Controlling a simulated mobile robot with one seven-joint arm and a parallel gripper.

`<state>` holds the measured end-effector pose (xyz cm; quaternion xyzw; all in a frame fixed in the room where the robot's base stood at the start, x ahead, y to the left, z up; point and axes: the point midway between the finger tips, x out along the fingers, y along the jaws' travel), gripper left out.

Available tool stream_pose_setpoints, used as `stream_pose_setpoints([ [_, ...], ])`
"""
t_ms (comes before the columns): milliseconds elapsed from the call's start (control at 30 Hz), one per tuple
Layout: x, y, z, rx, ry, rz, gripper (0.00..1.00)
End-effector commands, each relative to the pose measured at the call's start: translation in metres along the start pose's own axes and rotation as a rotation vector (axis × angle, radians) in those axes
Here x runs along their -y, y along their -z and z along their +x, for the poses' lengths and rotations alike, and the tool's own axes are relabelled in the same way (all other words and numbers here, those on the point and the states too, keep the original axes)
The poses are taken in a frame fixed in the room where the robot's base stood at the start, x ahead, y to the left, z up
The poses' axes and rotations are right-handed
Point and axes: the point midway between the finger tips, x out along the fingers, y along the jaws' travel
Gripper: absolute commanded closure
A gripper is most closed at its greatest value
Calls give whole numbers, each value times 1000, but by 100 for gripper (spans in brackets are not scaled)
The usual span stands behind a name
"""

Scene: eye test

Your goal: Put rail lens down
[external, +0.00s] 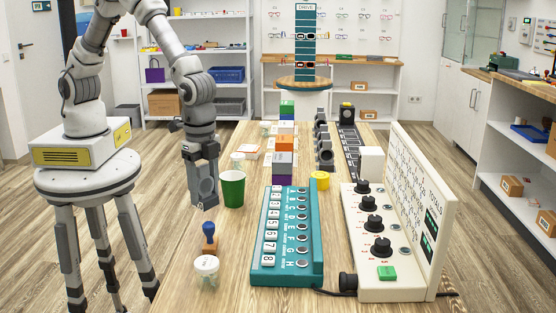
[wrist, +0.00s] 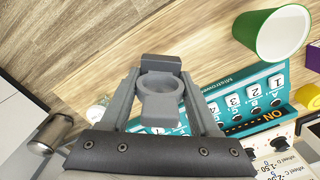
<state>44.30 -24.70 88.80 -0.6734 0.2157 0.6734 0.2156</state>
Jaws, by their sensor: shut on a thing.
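My gripper (external: 203,172) hangs fingers-down at the left edge of the wooden table (external: 232,280), just left of the green cup. It is shut on a grey rail lens (external: 206,188), a ring with a block at one end and a flat tab at the other. In the wrist view my gripper (wrist: 160,80) has a finger on each side of the rail lens (wrist: 161,106). How far the lens is above the table is hard to tell. A dark rail (external: 349,140) lies at the back of the table, beside a row of similar grey lens pieces (external: 324,150).
A green cup (external: 232,189) stands right beside my gripper. A teal panel (external: 287,245) with numbered keys, a white knob console (external: 378,235), stacked coloured boxes (external: 284,142), a blue-handled stamp (external: 209,238) and a small jar (external: 206,270) crowd the table. The front-left surface is partly clear.

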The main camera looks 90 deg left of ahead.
Motion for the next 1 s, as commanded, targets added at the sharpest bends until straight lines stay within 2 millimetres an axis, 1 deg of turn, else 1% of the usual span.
stream_pose_setpoints([
  [33,-11,-2,-8,-3,0,5,100],
  [100,-21,-6,-14,-3,0,3,100],
  [233,-35,-11,-23,-1,0,1,100],
  [400,-43,-14,-27,0,0,-1,100],
  [467,-42,-14,-27,0,0,-3,100],
  [533,-36,-14,-28,0,0,-12,100],
  [567,-32,-14,-28,0,0,-18,100],
  [667,-8,-14,-30,-1,0,-51,100],
  [767,28,-17,-32,-2,0,-102,100],
  [800,44,-19,-34,-2,0,-125,100],
  [867,69,-24,-35,-2,-1,-160,100],
  [900,85,-28,-37,-2,-1,-182,100],
  [967,110,-35,-38,-2,-1,-217,100],
  [1000,126,-40,-40,-2,-1,-239,100],
])
